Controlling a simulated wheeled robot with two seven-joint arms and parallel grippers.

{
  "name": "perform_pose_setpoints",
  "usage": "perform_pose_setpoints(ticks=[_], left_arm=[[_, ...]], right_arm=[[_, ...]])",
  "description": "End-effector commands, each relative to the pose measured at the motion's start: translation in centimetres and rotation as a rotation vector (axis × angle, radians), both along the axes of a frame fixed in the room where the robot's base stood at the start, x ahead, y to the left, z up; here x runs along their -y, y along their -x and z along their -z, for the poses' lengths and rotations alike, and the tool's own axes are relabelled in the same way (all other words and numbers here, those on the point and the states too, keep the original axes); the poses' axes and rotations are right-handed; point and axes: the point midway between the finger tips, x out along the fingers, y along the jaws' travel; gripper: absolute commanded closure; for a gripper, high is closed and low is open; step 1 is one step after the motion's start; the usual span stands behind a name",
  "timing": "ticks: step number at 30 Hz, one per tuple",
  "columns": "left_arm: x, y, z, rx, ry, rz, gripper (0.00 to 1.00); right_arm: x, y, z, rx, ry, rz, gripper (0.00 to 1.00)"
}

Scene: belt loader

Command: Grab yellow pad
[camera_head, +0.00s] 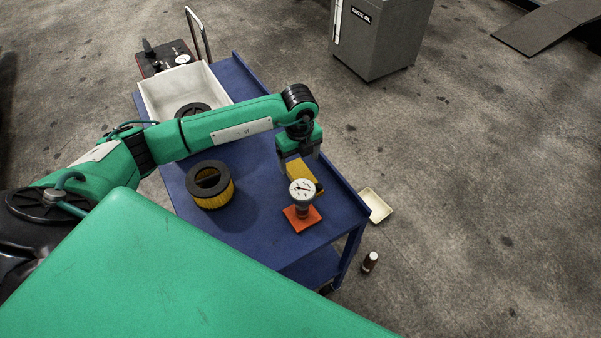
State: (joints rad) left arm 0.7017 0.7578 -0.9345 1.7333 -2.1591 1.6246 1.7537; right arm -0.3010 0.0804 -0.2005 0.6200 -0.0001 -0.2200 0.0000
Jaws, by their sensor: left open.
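The yellow pad (299,169) lies on the blue cart top near its right edge, partly hidden by my gripper and by a gauge in front of it. My left gripper (299,162) is open, pointing down directly over the yellow pad, with its fingers at either side of the pad's far part. I cannot tell whether the fingers touch it. My right gripper is not in view.
A dial gauge (302,189) on an orange base (301,218) stands just in front of the pad. A yellow-black round filter (211,189) stands left on the blue cart (258,222). A white bin (153,103) is at the back. A tray (377,205) and bottle (370,261) are on the floor.

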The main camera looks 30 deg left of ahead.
Motion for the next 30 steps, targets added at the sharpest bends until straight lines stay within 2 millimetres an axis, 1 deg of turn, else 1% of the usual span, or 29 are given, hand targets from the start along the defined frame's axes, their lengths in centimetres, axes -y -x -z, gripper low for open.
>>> perform_pose_setpoints(ticks=[1,3,7,11,14,18,21,27,29,30], left_arm=[[0.0,0.0,0.5,-0.001,0.000,-0.001,0.20],[0.0,0.0,1.2,-0.001,0.001,0.000,0.20],[0.1,0.0,1.8,-0.001,0.001,0.000,0.20],[0.1,-0.2,3.0,-0.002,0.001,0.001,0.20],[0.1,-0.4,4.3,-0.002,0.001,-0.001,0.20],[0.1,-0.5,6.2,-0.001,0.002,0.001,0.20],[0.1,-0.5,6.8,0.000,0.001,0.001,0.20],[0.1,-0.5,6.9,0.001,0.002,0.002,0.20],[0.1,-0.5,6.9,0.001,0.002,0.001,0.30],[0.1,-0.5,6.9,0.001,0.002,0.001,0.38]], right_arm=[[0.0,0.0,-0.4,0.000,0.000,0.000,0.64],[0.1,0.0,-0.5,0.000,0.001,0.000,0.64],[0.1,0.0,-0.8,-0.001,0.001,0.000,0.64],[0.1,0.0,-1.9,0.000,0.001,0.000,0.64],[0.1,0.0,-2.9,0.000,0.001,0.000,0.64],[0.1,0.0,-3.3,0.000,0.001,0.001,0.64],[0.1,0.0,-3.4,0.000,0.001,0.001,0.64],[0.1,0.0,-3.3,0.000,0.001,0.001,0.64],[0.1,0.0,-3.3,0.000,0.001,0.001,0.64],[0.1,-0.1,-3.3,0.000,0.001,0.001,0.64]])
